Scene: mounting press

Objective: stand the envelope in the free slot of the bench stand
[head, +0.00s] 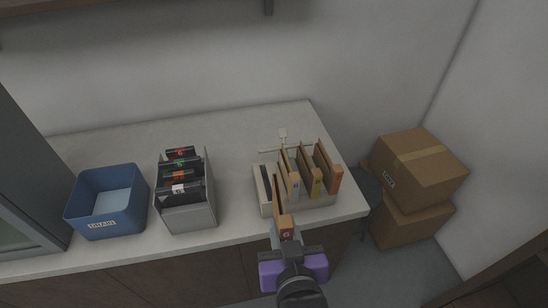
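The bench stand (262,190) is a pale holder near the right end of the counter. My gripper (287,238) is at the front of the stand and appears shut on a brown envelope (278,196) with an orange-brown front edge. This envelope is upright and overlaps the left-middle part of the stand in the head view. I cannot tell whether its bottom is inside a slot or above it. The fingertips are partly hidden.
A grey file holder (190,216) with several dark folders stands left of the bench stand. A blue bin (109,222) is farther left. Cardboard boxes (420,170) and a dark stool (369,190) are beyond the counter's right edge.

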